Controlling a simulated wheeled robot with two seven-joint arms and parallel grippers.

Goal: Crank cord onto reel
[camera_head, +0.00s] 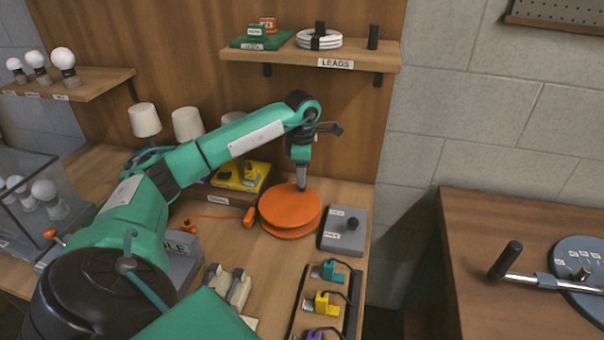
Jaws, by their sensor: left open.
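An orange reel (284,205) with two stacked round flanges lies on the wooden workbench. My left gripper (302,187) points down at the reel's upper flange from above, near its right-back part. It is open; its fingers overlap in this view, and I cannot tell whether they touch the reel. A thin orange cord (212,217) runs left from an orange end piece (249,216) beside the reel. A crank with a black handle (505,260) and a metal bar lies over a blue-grey disc (580,262) on the right table. My right gripper is not in view.
A grey box with a black knob (344,231) stands right of the reel. A rack of coloured sockets (325,303) is in front. White lamp shades (187,124) and a yellow box (241,176) stand behind. A LEADS shelf (335,55) hangs above. A gap separates bench and right table.

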